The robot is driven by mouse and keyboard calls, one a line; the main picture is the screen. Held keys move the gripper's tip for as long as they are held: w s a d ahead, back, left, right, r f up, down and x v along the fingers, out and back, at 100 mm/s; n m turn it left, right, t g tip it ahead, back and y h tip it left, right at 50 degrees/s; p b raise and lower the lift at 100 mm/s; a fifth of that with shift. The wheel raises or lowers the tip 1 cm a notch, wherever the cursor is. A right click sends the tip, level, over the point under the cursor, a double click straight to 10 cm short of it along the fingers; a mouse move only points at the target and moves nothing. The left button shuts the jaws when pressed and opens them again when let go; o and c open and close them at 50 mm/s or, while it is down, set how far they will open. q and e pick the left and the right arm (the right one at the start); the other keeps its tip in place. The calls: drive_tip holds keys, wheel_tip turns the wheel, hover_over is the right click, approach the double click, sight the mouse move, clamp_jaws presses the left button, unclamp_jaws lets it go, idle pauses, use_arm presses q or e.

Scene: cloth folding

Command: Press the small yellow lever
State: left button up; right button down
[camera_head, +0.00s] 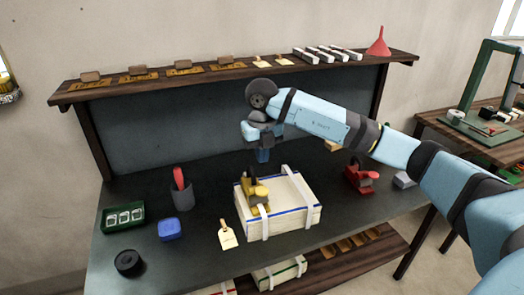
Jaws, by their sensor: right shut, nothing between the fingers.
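A small yellow lever device (258,198) sits on the left part of a pale wooden crate (298,222) with white straps and a blue line around it. The crate stands in the middle of the dark workbench. My right gripper (263,157) points down above the back left part of the crate, just behind and above the yellow lever. It is shut and empty, and appears apart from the lever. My left gripper is out of view.
A red lever device (359,178) stands right of the crate. A grey cup with a red-handled tool (182,194), a blue box (170,230), a green tray (123,218), a black tape roll (128,262) and a tag (227,236) lie left. A shelf (225,76) runs above.

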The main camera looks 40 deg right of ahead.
sight(262, 189)
wheel_tip(262, 189, down, 9)
drive_tip(key=shift+f+p, duration=0.1)
drive_tip(key=shift+p, duration=0.4)
drive_tip(key=shift+f, duration=0.4)
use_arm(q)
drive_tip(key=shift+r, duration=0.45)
use_arm(e)
drive_tip(key=shift+f, duration=0.1)
